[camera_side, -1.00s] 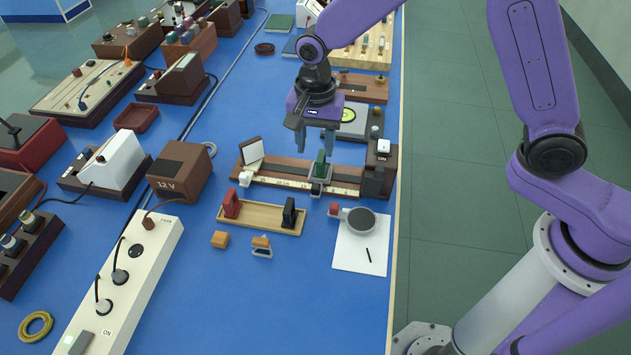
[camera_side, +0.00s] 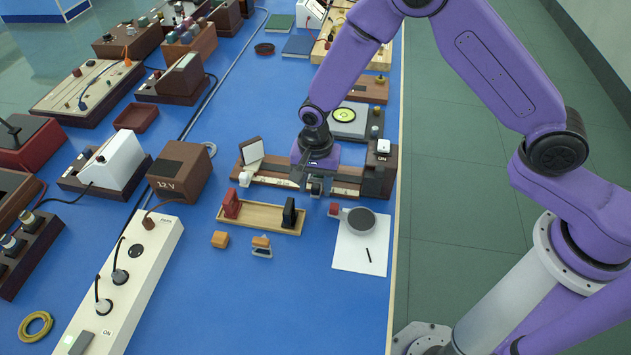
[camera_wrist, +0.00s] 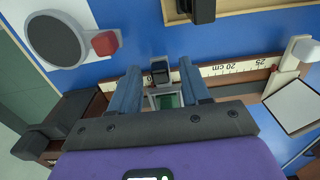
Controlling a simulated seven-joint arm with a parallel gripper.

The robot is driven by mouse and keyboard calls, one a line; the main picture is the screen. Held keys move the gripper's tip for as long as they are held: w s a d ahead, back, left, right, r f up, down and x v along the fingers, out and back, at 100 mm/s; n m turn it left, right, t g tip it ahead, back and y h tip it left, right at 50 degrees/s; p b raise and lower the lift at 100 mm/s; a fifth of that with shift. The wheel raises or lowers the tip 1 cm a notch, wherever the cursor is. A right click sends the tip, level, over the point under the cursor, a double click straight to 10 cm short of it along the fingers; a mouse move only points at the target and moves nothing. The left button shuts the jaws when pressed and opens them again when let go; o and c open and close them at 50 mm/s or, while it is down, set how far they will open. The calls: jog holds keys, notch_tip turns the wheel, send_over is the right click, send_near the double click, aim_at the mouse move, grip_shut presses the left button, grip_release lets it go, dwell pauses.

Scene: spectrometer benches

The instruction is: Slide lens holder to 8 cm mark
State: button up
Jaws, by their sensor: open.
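The lens holder (camera_wrist: 162,100) is a grey carriage with a green insert and a small dark block at its front, standing on the bench rail. In the side view only its front block (camera_side: 316,188) shows below my gripper (camera_side: 313,184), which hides the rest. In the wrist view my gripper (camera_wrist: 160,72) is open, with one blue finger on each side of the holder; whether they touch it I cannot tell. The 8 cm mark cannot be read.
A white screen (camera_side: 251,151) stands at the rail's left end and a dark lamp housing (camera_side: 381,165) at its right. A wooden tray (camera_side: 262,217) with red and black holders lies in front. A grey disc with a handle (camera_side: 359,220) lies on white paper.

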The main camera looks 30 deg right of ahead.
grip_shut()
jog(key=shift+s+d, duration=0.7)
jog(key=shift+d, duration=0.05)
grip_release()
notch_tip(320, 180, up, 18)
jog(key=shift+f, duration=0.25)
